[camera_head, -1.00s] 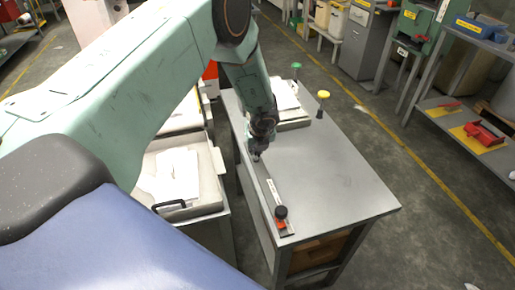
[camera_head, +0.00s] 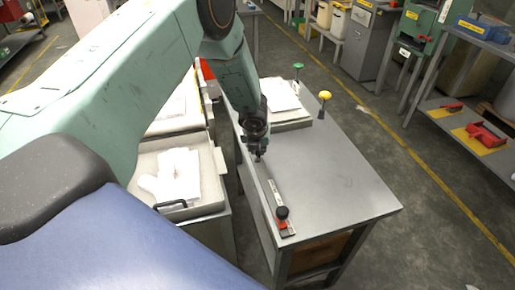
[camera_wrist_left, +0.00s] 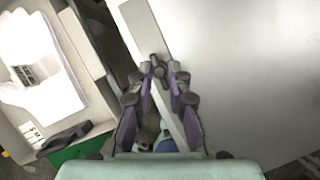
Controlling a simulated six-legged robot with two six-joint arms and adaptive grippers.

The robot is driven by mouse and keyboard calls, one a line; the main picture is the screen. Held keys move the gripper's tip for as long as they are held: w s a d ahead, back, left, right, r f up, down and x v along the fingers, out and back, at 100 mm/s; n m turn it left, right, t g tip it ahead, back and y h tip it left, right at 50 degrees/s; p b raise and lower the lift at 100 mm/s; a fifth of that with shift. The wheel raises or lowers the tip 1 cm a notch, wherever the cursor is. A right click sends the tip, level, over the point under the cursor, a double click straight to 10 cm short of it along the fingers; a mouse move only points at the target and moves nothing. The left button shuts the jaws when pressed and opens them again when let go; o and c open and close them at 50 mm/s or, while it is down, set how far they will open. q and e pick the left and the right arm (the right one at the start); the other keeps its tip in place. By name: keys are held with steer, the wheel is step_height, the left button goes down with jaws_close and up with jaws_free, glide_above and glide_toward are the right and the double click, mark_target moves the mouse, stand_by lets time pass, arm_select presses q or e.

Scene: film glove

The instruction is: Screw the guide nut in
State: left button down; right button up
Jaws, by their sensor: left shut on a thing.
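The guide (camera_head: 274,194) is a narrow light strip lying along the left edge of the grey table. My left gripper (camera_head: 259,156) points down at its far end. In the left wrist view, the gripper (camera_wrist_left: 160,72) is shut on a small dark guide nut (camera_wrist_left: 158,68) with a cross-shaped head, over the pale strip (camera_wrist_left: 143,30). The nut's lower part is hidden, so its depth cannot be told. A black knob (camera_head: 282,212) on a red block stands at the strip's near end. My right gripper is not in view.
The grey table (camera_head: 335,175) is mostly bare to the right. A white stack (camera_head: 280,95) lies at its far end, near green (camera_head: 298,67) and yellow (camera_head: 324,96) knobs. A tray (camera_head: 205,209) holding a white glove shape (camera_head: 172,176) stands left.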

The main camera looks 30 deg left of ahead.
arm_select(q)
steer(key=c, duration=1.3)
jaws_free()
steer(key=v, duration=1.2)
steer(key=shift+w, duration=0.1)
